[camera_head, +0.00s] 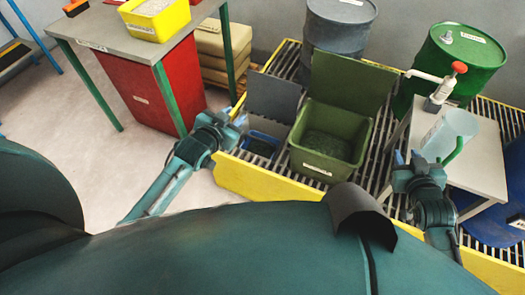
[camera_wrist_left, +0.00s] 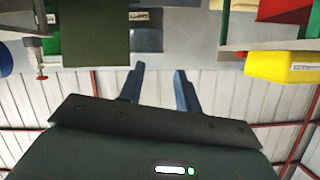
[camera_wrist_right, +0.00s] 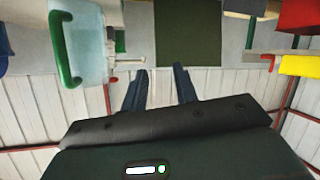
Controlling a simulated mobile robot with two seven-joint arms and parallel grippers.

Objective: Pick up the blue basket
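My right gripper (camera_head: 420,157) is at the small white table's left edge, well right of the basket, also open and empty in the right wrist view (camera_wrist_right: 161,76).
The green bin (camera_head: 325,165) with its raised lid stands right of the basket. A grey drum (camera_head: 335,40) and a green drum (camera_head: 460,65) stand behind. A clear jug (camera_head: 450,132) with a green handle is on the white table (camera_head: 480,165). A table (camera_head: 125,42) with a yellow bin (camera_head: 155,18) is at left.

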